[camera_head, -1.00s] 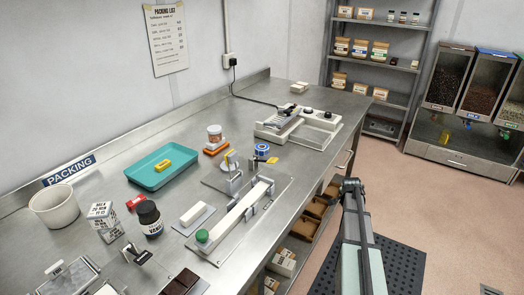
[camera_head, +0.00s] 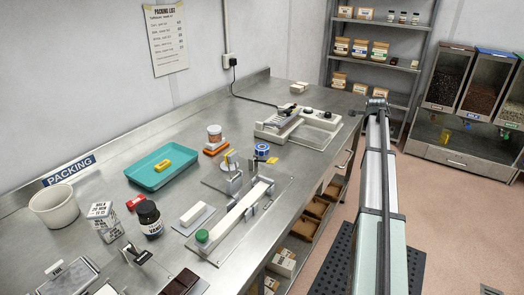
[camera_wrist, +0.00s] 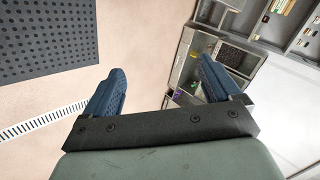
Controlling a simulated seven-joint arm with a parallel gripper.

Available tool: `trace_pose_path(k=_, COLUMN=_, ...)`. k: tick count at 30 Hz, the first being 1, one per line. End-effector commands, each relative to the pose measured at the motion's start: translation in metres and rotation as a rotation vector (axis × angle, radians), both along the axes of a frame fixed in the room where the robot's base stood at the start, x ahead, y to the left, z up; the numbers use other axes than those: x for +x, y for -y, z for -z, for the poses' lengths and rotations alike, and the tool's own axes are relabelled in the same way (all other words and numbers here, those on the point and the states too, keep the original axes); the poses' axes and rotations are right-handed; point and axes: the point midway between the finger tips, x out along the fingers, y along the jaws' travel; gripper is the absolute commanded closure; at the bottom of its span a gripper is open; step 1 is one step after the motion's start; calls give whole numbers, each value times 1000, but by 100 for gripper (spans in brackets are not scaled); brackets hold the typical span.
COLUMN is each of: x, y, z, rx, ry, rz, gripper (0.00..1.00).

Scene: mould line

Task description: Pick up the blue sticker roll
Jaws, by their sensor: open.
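The blue sticker roll (camera_head: 262,149) stands on the steel bench, right of the middle, with a blue rim and a pale label. A small yellow piece (camera_head: 272,160) lies just beside it. My gripper (camera_wrist: 162,88) shows in the wrist view with its two blue fingers wide apart and nothing between them. In the head view my arm reaches up past the right side of the bench, well apart from the roll. The fingertips are too small to make out there. The roll is not in the wrist view.
A sealer-like machine (camera_head: 300,122) stands behind the roll. A long white lever device (camera_head: 240,215) lies in front of it. An orange-based jar (camera_head: 214,136) and a teal tray (camera_head: 162,166) are to its left. Shelving (camera_head: 376,60) and bean dispensers (camera_head: 465,85) stand beyond the bench.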

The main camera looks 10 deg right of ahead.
Motion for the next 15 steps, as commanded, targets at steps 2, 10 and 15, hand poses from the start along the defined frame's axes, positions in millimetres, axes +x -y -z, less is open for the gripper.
trace_pose_path(k=2, x=19, y=-39, z=-5, rx=74, ry=-24, rz=-7, gripper=10)
trace_pose_path(k=10, x=60, y=-202, z=-16, rx=352, ry=-184, rz=-24, gripper=10)
trace_pose_path(k=15, x=66, y=-309, z=-32, rx=494, ry=-326, rz=-34, gripper=10)
